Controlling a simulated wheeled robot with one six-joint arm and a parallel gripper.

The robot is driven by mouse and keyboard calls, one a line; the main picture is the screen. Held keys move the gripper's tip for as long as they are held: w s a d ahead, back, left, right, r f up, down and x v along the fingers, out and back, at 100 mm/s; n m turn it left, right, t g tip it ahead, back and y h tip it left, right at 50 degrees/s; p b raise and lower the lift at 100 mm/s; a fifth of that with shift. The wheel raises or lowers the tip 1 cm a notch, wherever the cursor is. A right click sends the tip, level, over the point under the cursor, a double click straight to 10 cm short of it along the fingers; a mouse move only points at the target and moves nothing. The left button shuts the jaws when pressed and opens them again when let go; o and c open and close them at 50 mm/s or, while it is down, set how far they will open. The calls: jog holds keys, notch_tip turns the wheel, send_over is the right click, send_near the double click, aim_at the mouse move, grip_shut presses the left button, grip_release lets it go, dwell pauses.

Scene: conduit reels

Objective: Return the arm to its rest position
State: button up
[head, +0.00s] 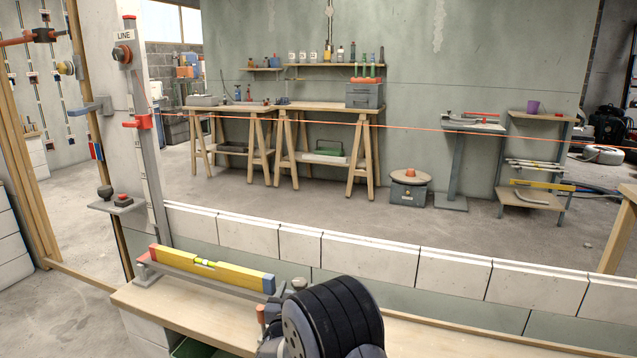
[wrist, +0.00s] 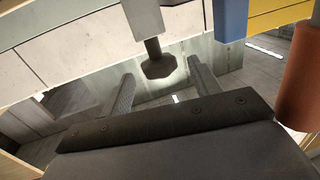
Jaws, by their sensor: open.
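My gripper (wrist: 160,82) is open in the wrist view, with its two grey fingers spread apart. Nothing is visibly held between them. A dark round-ended knob on a stem (wrist: 158,64) shows between and beyond the fingertips; how far off it is I cannot tell. In the head view my arm's black ribbed part stands low over the bench, right of the yellow level, and hides my gripper's fingers.
An orange-brown cylinder (wrist: 303,85) is close at right in the wrist view. A low white block wall (head: 390,258) runs behind. An orange line (head: 420,128) crosses above.

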aim_at(301, 279)
jog(key=w, duration=0.3)
jog(key=w+b, duration=0.1)
jog(key=w, duration=0.1)
jog(key=shift+d+f, duration=0.1)
jog(key=shift+d, duration=0.3)
jog(key=shift+w+f+b, duration=0.1)
jog(key=shift+w+b, duration=0.15)
jog(key=shift+b, duration=0.25)
jog(key=n+y+b, duration=0.2)
jog(key=y+b, duration=0.1)
jog(key=y, duration=0.1)
jog(key=shift+a+n, duration=0.15)
jog(key=shift+n, duration=0.25)
jog(key=shift+s+a+r+n+y+b, duration=0.15)
jog(key=shift+n+y, duration=0.2)
jog(key=shift+y, duration=0.25)
jog(key=shift+w+r+n+y+b, duration=0.15)
jog(key=shift+n+y, duration=0.2)
jog(key=shift+y, duration=0.25)
jog(key=shift+s+n+y, duration=0.1)
jog(key=shift+n+y, duration=0.2)
jog(key=shift+y, duration=0.3)
jog(key=shift+a+n+g+y+p, duration=0.2)
jog(key=shift+n+g+y+p, duration=0.85)
jog(key=shift+y, duration=0.55)
